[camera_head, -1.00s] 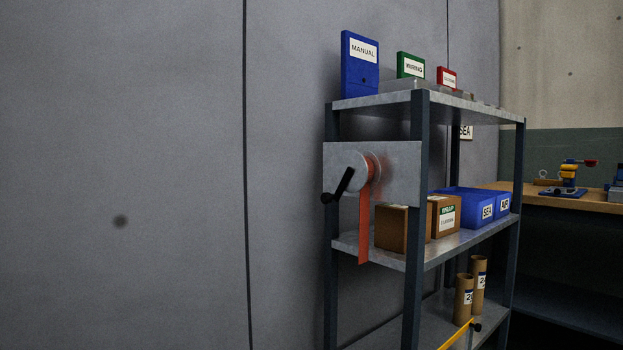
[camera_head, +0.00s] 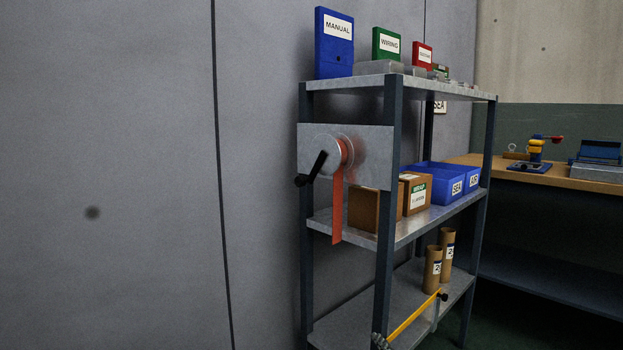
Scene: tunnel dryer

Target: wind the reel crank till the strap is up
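The reel (camera_head: 324,155) is a round grey drum on a metal plate (camera_head: 373,143) at the near end of the shelf unit. Its black crank (camera_head: 317,168) slants down to the left and ends in a dark knob (camera_head: 302,181). The orange-red strap (camera_head: 338,205) comes off the reel and hangs straight down past the middle shelf level, with its lower end free. Neither of my grippers shows in the head view, and nothing touches the crank or strap.
The shelf unit (camera_head: 389,230) holds binders, cardboard boxes, blue bins (camera_head: 447,178) and cardboard tubes (camera_head: 433,268). A yellow bar (camera_head: 412,318) slants across low down. A workbench (camera_head: 562,178) stands at the right. The grey wall (camera_head: 110,170) on the left is bare.

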